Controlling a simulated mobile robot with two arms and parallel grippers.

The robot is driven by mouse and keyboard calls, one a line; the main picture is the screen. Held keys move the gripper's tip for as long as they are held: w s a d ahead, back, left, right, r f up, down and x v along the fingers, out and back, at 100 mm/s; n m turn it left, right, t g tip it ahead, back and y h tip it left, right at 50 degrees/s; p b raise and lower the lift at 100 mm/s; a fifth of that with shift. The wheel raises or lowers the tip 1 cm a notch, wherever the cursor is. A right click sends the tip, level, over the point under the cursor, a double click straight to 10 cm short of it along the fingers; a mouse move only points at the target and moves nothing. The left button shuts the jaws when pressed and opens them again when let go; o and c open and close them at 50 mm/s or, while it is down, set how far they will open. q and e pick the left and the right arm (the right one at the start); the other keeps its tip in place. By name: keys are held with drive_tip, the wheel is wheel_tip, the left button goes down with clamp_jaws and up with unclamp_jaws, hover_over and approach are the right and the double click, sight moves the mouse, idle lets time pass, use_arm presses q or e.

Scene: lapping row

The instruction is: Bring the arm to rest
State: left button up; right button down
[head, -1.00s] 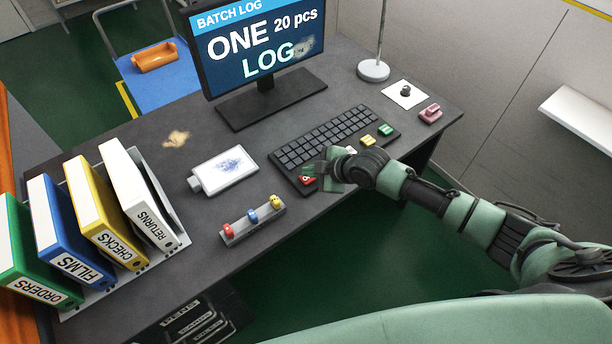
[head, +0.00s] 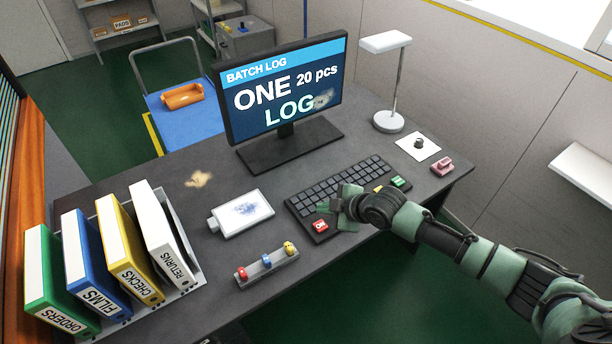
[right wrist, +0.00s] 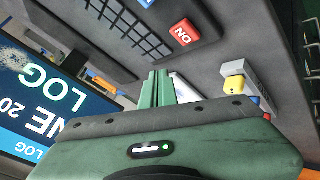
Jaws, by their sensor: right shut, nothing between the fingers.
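My right gripper (head: 338,208) is shut and empty over the front part of the dark keyboard (head: 333,187) on the desk. Its green fingers (right wrist: 157,88) are together in the right wrist view, with nothing between them. The red ON key (head: 321,225) lies just left of and in front of the fingertips, apart from them in the picture; it also shows in the right wrist view (right wrist: 183,33). My right arm reaches in from the lower right. My left gripper is not in view.
The monitor (head: 285,90) stands behind the keyboard. A lamp (head: 389,121), a pink stamp-like block (head: 442,166) and a green key (head: 398,182) are to the right. A white device (head: 242,213), a peg rack (head: 268,267) and a binder rack (head: 185,282) are to the left.

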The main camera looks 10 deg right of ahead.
drive_tip(key=s+a+m+g+h, duration=0.1)
drive_tip(key=s+a+m, duration=0.2)
drive_tip(key=s, duration=0.6)
drive_tip(key=s+a+m+g, duration=0.1)
drive_tip(key=s+a+m, duration=0.25)
drive_tip(key=s, duration=0.65)
drive_tip(key=s+d+r+m+g+h, duration=0.2)
drive_tip(key=s+d+r+m+h, duration=0.15)
drive_tip(key=s+d+m, duration=0.6)
drive_tip(key=s+f+n+g, duration=0.1)
drive_tip(key=s+f, duration=0.1)
drive_tip(key=f, duration=1.2)
drive_tip(key=s+f+n+g, duration=0.1)
drive_tip(key=s+f+n, duration=0.15)
drive_tip(key=f, duration=1.15)
drive_tip(key=s+d+f+b, duration=0.1)
drive_tip(key=s+d+f, duration=0.1)
drive_tip(key=s+f, duration=1.4)
drive_tip(key=shift+s+d+f+g, duration=0.3)
drive_tip(key=shift+s+d+g, duration=0.1)
drive_tip(key=shift+s, duration=0.1)
